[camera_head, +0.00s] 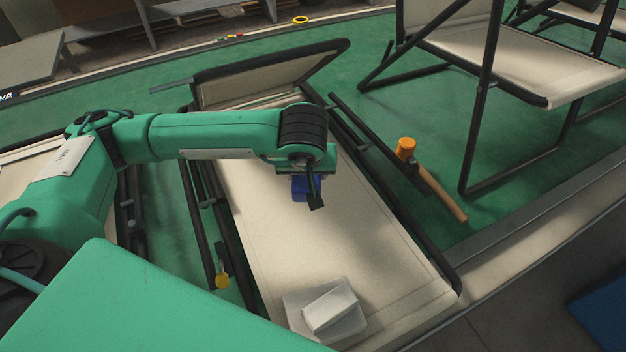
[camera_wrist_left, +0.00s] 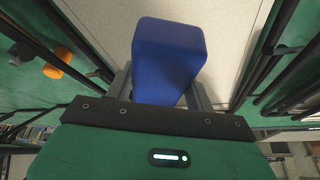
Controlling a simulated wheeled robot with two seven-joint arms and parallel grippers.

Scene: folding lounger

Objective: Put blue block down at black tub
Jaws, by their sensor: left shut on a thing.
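The blue block (camera_head: 299,188) is between the fingers of my left gripper (camera_head: 310,190), over the cream fabric of the folding lounger (camera_head: 340,225). In the left wrist view, the blue block (camera_wrist_left: 167,55) fills the space between the two dark fingers of the left gripper (camera_wrist_left: 165,85), with cream fabric behind it. My wrist hides part of the block in the head view. I cannot tell how high the block is above the fabric. I see no black tub in either view. My right gripper is not in view.
A pale tray (camera_head: 350,331) holding a white block (camera_head: 330,305) is at the lounger's near end. An orange-headed mallet (camera_head: 405,148) lies beside the right rail. A raised-frame lounger (camera_head: 510,60) stands at upper right. Bare fabric lies around the gripper.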

